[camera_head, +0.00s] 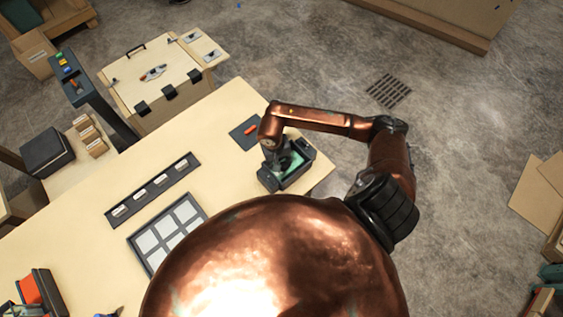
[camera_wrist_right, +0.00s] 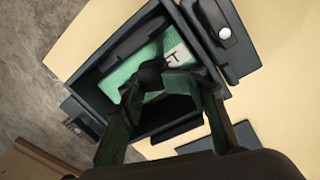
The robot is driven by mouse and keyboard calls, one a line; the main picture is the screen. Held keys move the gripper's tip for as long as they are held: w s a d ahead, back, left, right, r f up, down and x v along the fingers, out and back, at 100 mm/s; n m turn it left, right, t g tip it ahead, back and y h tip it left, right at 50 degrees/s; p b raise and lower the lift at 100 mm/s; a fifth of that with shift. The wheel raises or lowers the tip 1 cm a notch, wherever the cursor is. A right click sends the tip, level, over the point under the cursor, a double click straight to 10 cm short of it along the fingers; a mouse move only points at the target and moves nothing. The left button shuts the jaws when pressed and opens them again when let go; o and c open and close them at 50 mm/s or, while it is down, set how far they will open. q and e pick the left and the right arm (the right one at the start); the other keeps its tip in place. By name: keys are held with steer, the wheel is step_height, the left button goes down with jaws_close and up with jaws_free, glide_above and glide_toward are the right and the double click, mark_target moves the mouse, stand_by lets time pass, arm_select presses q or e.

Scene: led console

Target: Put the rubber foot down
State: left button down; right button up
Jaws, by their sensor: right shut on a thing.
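The rubber foot (camera_wrist_right: 150,76) is a small dark lump between the fingertips of my right gripper (camera_wrist_right: 165,84) in the right wrist view. The gripper is shut on it, above a dark tray (camera_wrist_right: 92,78) with a green inside and a white label. Whether the foot touches the green floor I cannot tell. In the head view my right gripper (camera_head: 283,163) is over the same tray (camera_head: 298,180) at the table's right end, and the foot is too small to make out. My left gripper is not in view.
A dark mat with an orange-red item (camera_head: 250,130) lies just behind the tray. A dark strip with several white pieces (camera_head: 153,189) and a grid tray (camera_head: 150,262) lie to the left. Bare table lies between.

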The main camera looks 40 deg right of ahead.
steer(key=shift+f, duration=0.15)
steer(key=o, duration=0.8)
steer(key=shift+o, duration=1.2)
steer(key=shift+w+r, duration=0.1)
steer(key=shift+r, duration=0.2)
step_height(320, 180, up, 12)
steer(key=a+b, duration=0.1)
steer(key=b, duration=0.1)
steer(key=shift+w+a+f+b, duration=0.2)
steer(key=shift+a+b, duration=0.15)
steer(key=shift+b, duration=0.05)
